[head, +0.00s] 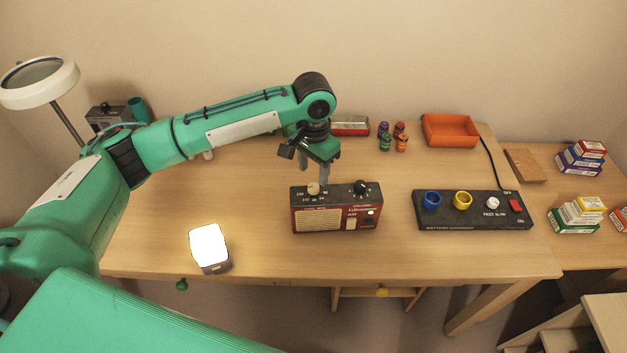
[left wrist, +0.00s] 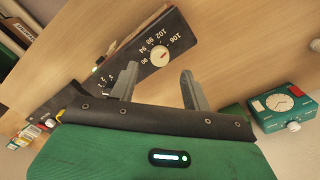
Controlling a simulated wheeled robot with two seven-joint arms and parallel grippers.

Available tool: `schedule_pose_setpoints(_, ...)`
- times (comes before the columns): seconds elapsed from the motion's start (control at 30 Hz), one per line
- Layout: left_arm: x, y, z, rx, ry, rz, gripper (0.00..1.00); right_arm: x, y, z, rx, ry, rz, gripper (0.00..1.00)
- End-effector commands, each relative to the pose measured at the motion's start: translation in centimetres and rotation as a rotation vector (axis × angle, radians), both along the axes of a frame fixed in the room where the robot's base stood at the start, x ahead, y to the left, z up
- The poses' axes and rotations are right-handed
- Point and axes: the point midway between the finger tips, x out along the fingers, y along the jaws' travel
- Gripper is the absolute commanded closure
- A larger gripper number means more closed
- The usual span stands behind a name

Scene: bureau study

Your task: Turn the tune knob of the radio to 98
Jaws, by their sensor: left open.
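The radio (head: 335,220) stands upright near the middle of the desk, dark red with a black top. Its cream tune knob (head: 313,188) is on the left of the top and a black knob (head: 361,188) is on the right. In the left wrist view the tune knob (left wrist: 160,56) has a red mark and is ringed by numbers from 90 to 106; I cannot read its exact setting. My left gripper (head: 317,177) is open, pointing down just above and behind the tune knob. In the left wrist view its fingers (left wrist: 159,70) are apart with nothing between them.
A black battery charger (head: 455,221) lies right of the radio. A glowing white lamp (head: 209,247) stands front left. The desk before the radio is clear.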

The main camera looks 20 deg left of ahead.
Motion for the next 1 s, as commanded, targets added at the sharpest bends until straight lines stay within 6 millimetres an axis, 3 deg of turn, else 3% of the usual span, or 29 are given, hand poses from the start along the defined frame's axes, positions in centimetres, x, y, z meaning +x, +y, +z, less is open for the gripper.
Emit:
schedule_pose_setpoints(0.1, 0.0, 0.1, -2.3, 0.002, 0.004, 0.002, 0.52, -0.2, -0.4, 0.1, -0.005, 0.001, 0.002, 1.0)
schedule_pose_setpoints(0.3, 0.0, 0.0, -4.6, 0.0, 0.001, 0.002, 0.52, -0.8, -1.1, 0.1, -0.011, 0.004, 0.004, 1.0)
schedule_pose_setpoints(0.67, 0.0, 0.0, -5.3, 0.0, -0.001, 0.0, 0.52, -0.9, -1.5, 0.1, -0.015, 0.005, 0.007, 1.0)
schedule_pose_setpoints(0.7, 0.0, 0.0, -5.3, 0.0, -0.001, 0.0, 0.54, -0.9, -1.5, 0.1, -0.015, 0.005, 0.007, 1.0)
schedule_pose_setpoints(0.9, 0.0, 0.0, -5.3, 0.0, -0.001, 0.0, 0.93, -1.0, -1.2, 0.1, -0.012, 0.007, 0.006, 1.0)
schedule_pose_setpoints(1.0, 0.0, 0.0, -5.3, 0.0, -0.001, 0.001, 0.97, -1.0, -0.8, 0.2, -0.008, 0.007, 0.004, 1.0)
